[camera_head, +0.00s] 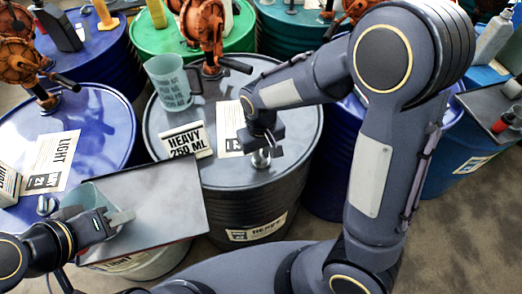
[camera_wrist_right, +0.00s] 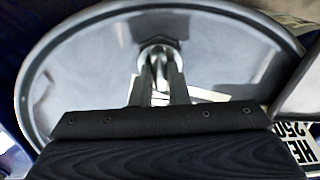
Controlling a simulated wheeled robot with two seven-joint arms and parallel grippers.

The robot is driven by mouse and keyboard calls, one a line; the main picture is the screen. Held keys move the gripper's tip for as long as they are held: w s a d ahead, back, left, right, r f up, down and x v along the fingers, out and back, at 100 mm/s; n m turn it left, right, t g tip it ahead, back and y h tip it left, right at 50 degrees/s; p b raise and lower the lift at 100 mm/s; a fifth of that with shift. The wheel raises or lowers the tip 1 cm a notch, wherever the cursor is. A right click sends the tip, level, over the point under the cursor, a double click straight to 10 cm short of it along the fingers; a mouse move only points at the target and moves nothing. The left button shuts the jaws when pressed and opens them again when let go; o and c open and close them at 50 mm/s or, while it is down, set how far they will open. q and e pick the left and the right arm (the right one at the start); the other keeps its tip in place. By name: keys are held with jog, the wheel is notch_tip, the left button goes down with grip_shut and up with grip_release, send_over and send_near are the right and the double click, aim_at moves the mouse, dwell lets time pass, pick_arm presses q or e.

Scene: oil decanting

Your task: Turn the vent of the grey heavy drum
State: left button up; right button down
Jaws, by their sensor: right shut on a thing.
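My right gripper (camera_head: 262,148) reaches down to the vent (camera_head: 261,159), a small metal knob near the lid's front edge. In the right wrist view its fingers (camera_wrist_right: 159,88) are shut on the vent (camera_wrist_right: 158,55). My left gripper (camera_head: 124,217) is at the lower left, over a dark tray (camera_head: 170,190) and beside a translucent greenish container (camera_head: 90,196). Whether its fingers hold that container is unclear.
A measuring jug (camera_head: 173,83) and an orange pump (camera_head: 205,30) stand on the heavy drum's rear lid. The blue light drum (camera_head: 100,120) is to its left. More drums crowd behind and right. My right arm hides part of the blue drum on the right.

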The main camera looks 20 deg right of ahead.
jog(key=n, duration=0.4)
jog(key=shift+b, duration=0.4)
jog(key=n, duration=0.4)
jog(key=shift+n, duration=0.4)
jog(key=n, duration=0.4)
jog(key=shift+n, duration=0.3)
jog(key=n, duration=0.4)
jog(key=shift+p, duration=0.3)
jog(key=c, duration=1.4)
grip_release()
